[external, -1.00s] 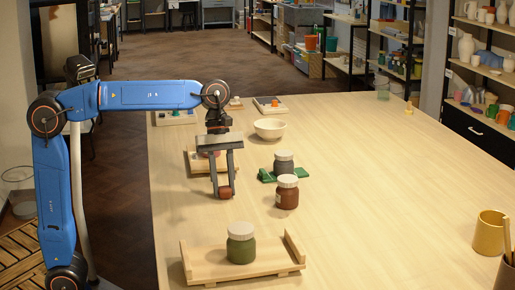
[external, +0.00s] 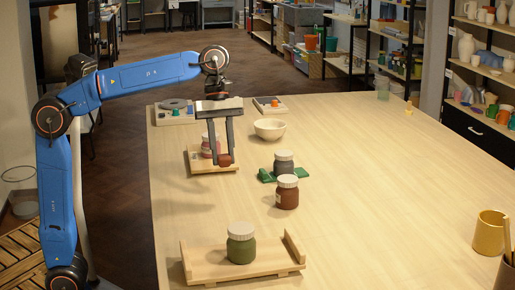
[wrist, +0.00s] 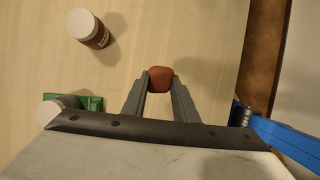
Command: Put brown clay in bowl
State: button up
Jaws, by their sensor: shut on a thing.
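My gripper (external: 224,159) is shut on a small reddish-brown lump of clay (external: 225,160) and holds it above the table. The clay also shows between the fingertips in the wrist view (wrist: 160,80). The cream bowl (external: 270,129) stands on the table to the right of and behind my gripper, apart from it. It looks empty, though its inside shows only partly. The bowl is not in the wrist view.
A brown jar (external: 287,193) and a grey jar (external: 284,162) by a green holder (external: 266,176) stand right of my gripper. A pink jar (external: 207,148) on a wooden stand (external: 222,167) is behind it. A green jar (external: 241,243) sits on a front tray (external: 200,263).

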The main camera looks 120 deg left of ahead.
jog(key=shift+a+r, duration=0.1)
jog(key=shift+r, duration=0.05)
jog(key=a+r+n+y, duration=0.15)
jog(key=a+n, duration=0.25)
jog(key=a, duration=0.9)
jog(key=n+y, duration=0.3)
jog(key=n, duration=0.6)
send_over(268, 127)
jog(key=w+d, duration=0.2)
jog(key=d, duration=0.2)
jog(key=shift+t, duration=0.4)
jog(key=shift+w+f, duration=0.15)
jog(key=shift+f, duration=4.7)
jog(key=shift+f, duration=0.5)
jog(key=o, duration=0.8)
jog(key=shift+f, duration=0.1)
